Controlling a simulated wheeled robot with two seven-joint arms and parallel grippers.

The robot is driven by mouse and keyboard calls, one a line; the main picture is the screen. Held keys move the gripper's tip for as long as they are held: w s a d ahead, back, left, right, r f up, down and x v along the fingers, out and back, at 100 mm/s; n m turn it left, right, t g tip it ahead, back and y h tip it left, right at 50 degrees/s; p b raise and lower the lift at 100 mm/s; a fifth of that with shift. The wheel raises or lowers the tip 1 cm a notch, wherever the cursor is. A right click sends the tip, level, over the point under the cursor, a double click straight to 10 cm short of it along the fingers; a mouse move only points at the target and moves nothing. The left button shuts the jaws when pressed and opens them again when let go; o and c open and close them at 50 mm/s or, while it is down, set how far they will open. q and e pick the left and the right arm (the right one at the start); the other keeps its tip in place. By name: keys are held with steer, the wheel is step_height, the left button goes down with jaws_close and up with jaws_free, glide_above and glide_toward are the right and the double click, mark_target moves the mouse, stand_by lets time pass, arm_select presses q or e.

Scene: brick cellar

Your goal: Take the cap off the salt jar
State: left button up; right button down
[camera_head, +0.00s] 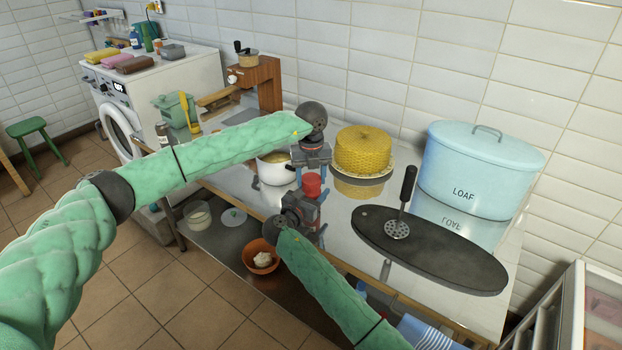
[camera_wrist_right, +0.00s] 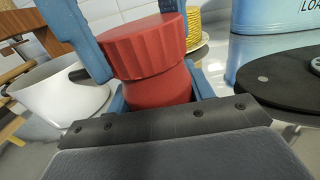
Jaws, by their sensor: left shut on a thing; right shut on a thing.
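The salt jar shows in the right wrist view as a red, rounded body (camera_wrist_right: 158,92) with a wider ribbed red cap (camera_wrist_right: 143,50) on top. I see no gap between cap and body. In the head view only the red cap (camera_head: 312,186) stands out clearly; the grippers hide most of the jar. My left gripper (camera_head: 312,176) comes down from above, its blue fingers on both sides of the cap, shut on it. My right gripper (camera_head: 305,208) is lower and shut around the jar's body, holding it upright near the metal table's front edge.
A white pot (camera_head: 273,170) stands close behind the grippers. A yellow basket-like dome (camera_head: 363,148) on a plate, a black board (camera_head: 440,258) with a masher (camera_head: 398,228), and a blue LOAF bin (camera_head: 478,165) are to the right. An orange bowl (camera_head: 262,268) sits on the lower shelf.

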mark_target(311, 178)
arm_select(q)
steer(key=shift+r, duration=0.8)
steer(key=shift+r, duration=1.9)
arm_select(e)
steer(key=shift+c, duration=2.4)
jaws_free()
